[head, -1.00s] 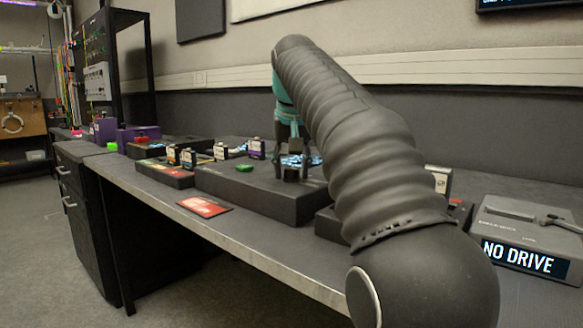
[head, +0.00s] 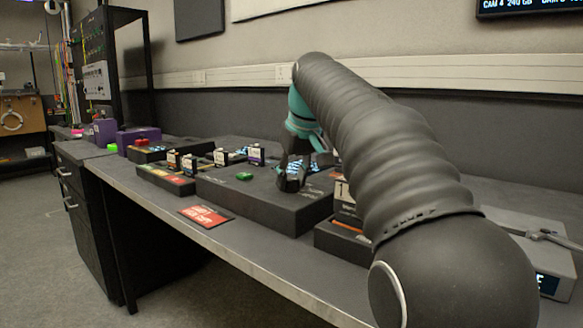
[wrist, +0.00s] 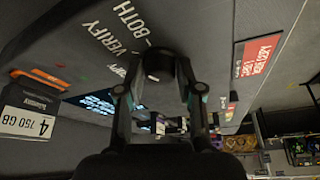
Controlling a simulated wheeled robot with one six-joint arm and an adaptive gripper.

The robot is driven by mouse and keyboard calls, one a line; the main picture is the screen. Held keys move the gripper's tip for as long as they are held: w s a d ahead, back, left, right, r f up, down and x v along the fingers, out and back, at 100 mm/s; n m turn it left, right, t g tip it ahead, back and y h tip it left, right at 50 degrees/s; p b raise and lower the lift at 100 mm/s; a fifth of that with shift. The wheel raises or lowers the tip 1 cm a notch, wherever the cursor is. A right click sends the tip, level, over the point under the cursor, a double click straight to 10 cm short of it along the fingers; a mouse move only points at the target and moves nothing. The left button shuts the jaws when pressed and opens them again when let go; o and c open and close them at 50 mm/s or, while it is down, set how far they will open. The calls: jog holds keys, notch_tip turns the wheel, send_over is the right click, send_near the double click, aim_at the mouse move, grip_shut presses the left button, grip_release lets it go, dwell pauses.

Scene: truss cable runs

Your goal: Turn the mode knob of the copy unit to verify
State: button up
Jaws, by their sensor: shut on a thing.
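The copy unit (head: 235,198) is a low dark grey box on the bench in the head view. Its top carries white lettering, "VERIFY" and "BOTH", in the wrist view (wrist: 110,30). The mode knob (wrist: 158,65) is a short black cylinder beside "BOTH". My gripper (head: 291,184) is down at the unit's top, and in the wrist view its two fingers (wrist: 160,85) are closed on the knob's sides. The fingers hide the knob in the head view. I cannot tell clearly which label the knob points at.
A green button (head: 244,176) and drives in slots (head: 222,156) lie left of my gripper. A red card (head: 206,216) lies by the bench's front edge. A drive marked 750 GB (wrist: 28,112) stands close by. A grey device (head: 530,235) is at right, partly behind my arm.

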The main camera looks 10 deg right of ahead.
jog(key=shift+w+d+n+g+y+p, duration=0.1)
jog(key=shift+n+g+y+p, duration=0.4)
jog(key=shift+n+p, duration=1.35)
jog(key=shift+n+y, duration=0.3)
jog(key=shift+n, duration=0.05)
jog(key=shift+b, duration=0.3)
jog(key=o, duration=1.2)
jog(key=shift+c, duration=0.2)
jog(key=v, duration=1.2)
